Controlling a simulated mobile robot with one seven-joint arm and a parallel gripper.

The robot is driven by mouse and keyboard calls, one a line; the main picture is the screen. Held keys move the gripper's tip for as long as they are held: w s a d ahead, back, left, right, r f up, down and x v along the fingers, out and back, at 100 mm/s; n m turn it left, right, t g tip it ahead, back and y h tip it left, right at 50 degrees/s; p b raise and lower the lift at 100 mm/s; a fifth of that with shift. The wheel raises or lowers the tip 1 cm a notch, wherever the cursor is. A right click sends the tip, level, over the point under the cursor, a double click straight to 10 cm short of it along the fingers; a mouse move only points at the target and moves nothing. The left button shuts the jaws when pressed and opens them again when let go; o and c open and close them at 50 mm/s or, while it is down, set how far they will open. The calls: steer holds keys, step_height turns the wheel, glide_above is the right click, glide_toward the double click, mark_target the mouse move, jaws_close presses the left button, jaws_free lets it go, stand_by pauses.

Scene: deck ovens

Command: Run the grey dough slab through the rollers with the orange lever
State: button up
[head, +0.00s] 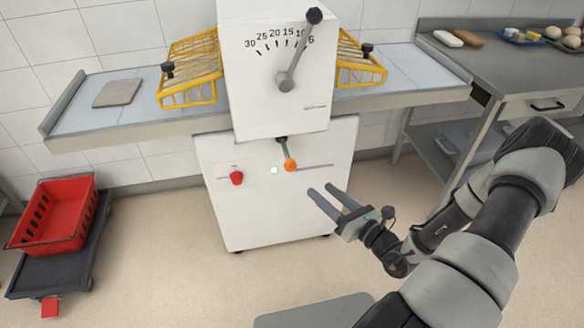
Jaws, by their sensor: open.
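The grey dough slab (118,92) lies flat on the left belt (75,118) of the white sheeter, away from the yellow guard. The orange lever (290,165) hangs from a short rod at the front of the machine, below the dial housing. My gripper (324,190) is open and empty. It is in front of the lower cabinet, to the right of and below the orange knob, and apart from it in the picture. The rollers are hidden behind the white housing (250,110) and the yellow guards (195,65).
A red button (236,178) sits left of the lever. A dial handle (288,82) with a black knob is on the housing. A red crate (55,215) stands on a dark trolley (60,265) at left. A steel table (470,70) holding food stands at right. Floor before the machine is clear.

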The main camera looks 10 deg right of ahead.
mark_target(295, 168)
steer(key=b+x, duration=0.2)
steer(key=x, duration=1.3)
steer(key=shift+c, duration=0.4)
